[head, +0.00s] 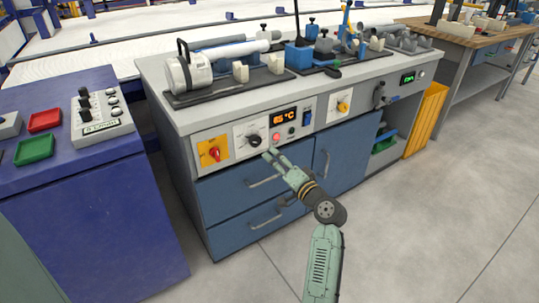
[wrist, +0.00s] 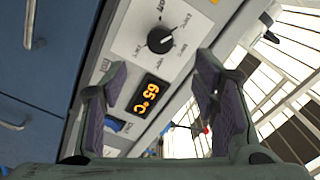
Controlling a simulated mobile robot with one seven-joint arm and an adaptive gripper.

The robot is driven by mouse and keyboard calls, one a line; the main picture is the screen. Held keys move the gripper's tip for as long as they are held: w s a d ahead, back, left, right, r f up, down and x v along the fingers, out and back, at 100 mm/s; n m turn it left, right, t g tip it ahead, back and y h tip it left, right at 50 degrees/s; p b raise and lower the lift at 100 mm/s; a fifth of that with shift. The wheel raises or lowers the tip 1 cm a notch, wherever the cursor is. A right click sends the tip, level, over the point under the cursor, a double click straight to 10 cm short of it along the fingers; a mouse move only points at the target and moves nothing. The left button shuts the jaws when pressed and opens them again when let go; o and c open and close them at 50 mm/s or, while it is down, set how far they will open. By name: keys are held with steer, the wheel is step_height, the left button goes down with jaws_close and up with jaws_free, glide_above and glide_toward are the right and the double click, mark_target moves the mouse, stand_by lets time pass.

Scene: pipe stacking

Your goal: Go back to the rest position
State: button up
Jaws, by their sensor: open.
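My gripper (head: 270,155) is open and empty in front of the grey control panel (head: 225,136) of the workbench. In the head view its fingertips lie just below the black dial (head: 254,141) and the lit reddish button (head: 276,137). In the wrist view my gripper (wrist: 163,68) has its two fingers spread wide. The black dial (wrist: 160,40) and the orange 65 °C display (wrist: 150,94) show between them. No contact with the panel is visible. My arm reaches up from the bottom of the head view.
The workbench top (head: 160,73) holds a pipe machine (head: 187,73) and several fittings. Blue drawers (head: 250,193) with handles are below the panel. A blue cabinet (head: 85,215) with red and green trays stands left. A yellow bin (head: 425,120) stands right. The floor (head: 440,210) at right is clear.

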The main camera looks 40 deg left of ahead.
steer(key=shift+s+d, duration=0.15)
steer(key=shift+d, duration=0.15)
stand_by(0.4)
